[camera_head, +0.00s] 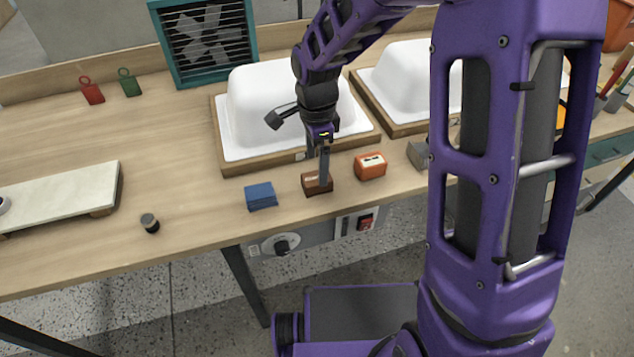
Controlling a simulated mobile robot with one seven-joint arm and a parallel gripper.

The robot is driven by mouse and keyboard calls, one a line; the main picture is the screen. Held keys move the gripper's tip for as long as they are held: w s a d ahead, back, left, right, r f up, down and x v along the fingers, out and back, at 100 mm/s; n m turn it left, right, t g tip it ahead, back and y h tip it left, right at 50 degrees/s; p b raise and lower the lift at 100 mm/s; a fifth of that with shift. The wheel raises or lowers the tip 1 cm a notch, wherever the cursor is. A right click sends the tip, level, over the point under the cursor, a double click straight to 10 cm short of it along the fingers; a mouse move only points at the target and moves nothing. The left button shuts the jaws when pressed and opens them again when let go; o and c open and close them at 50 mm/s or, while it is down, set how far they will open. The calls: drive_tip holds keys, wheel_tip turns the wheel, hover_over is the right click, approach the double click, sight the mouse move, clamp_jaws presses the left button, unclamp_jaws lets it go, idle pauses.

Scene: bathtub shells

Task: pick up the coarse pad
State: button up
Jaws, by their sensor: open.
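Several small block-shaped pads lie in a row along the front of the bench. One is blue (260,196), one is dark brown (311,188), one is orange with a pale label (370,166), and one is grey (418,154), partly hidden by my arm. The picture does not show clearly which is the coarse pad. My gripper (322,180) points down at the dark brown pad, with its visible finger in front of or against that pad. It is open. The finger hides part of the pad, and I cannot tell whether they touch.
Two white tub shells (285,105) (408,75) sit on wooden bases behind the pads. A pale slab (60,195) and a small dark-sided cylinder (150,223) are at left. A teal-framed fan (205,40) stands at the back. Bench at left centre is clear.

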sight(317, 177)
wheel_tip(317, 177, down, 6)
drive_tip(key=shift+r+b, duration=0.15)
drive_tip(key=shift+b, duration=0.25)
drive_tip(key=shift+w, duration=0.1)
drive_tip(key=c, duration=1.4)
